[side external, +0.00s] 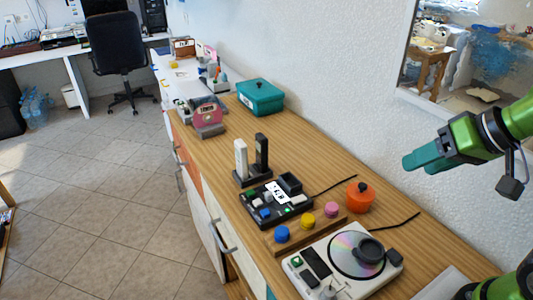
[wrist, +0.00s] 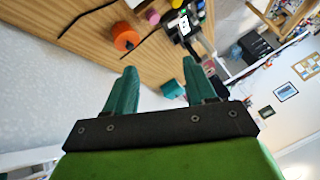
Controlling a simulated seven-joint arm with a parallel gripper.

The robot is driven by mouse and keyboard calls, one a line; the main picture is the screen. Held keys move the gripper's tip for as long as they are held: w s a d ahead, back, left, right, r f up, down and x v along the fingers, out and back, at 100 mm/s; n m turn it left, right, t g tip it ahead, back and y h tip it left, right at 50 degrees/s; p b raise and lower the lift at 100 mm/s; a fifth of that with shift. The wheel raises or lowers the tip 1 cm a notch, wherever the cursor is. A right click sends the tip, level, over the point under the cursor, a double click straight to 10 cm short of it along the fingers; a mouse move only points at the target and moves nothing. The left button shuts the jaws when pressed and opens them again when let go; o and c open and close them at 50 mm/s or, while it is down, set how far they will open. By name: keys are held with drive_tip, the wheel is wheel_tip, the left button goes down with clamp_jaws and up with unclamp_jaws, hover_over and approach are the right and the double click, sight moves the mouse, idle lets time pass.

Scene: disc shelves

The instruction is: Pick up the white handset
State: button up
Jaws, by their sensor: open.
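The white handset (side external: 241,158) stands upright in a dark cradle (side external: 253,178) on the wooden counter, to the left of a similar black handset (side external: 261,152). I cannot clearly make out the white handset in the wrist view. My gripper (side external: 418,160) is in the air at the right, well above the counter and far from the handsets. In the wrist view its two teal fingers (wrist: 158,88) are spread apart with nothing between them.
Near the cradle are a black button box (side external: 268,214), a wooden strip with coloured knobs (side external: 280,246), an orange pot (side external: 360,198) and a disc player (side external: 318,275). A teal box (side external: 260,98) stands behind. A wall (side external: 330,110) borders the counter's right side.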

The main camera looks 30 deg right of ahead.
drive_tip(key=n+g+h, duration=0.1)
drive_tip(key=n+h, duration=0.1)
drive_tip(key=n, duration=0.2)
approach(241, 143)
drive_tip(key=x, duration=0.7)
drive_tip(key=shift+w+d+f, duration=0.1)
drive_tip(key=shift+w+d, duration=0.05)
drive_tip(key=shift+w, duration=0.2)
drive_tip(key=x, duration=0.5)
drive_tip(key=shift+s+f, duration=0.15)
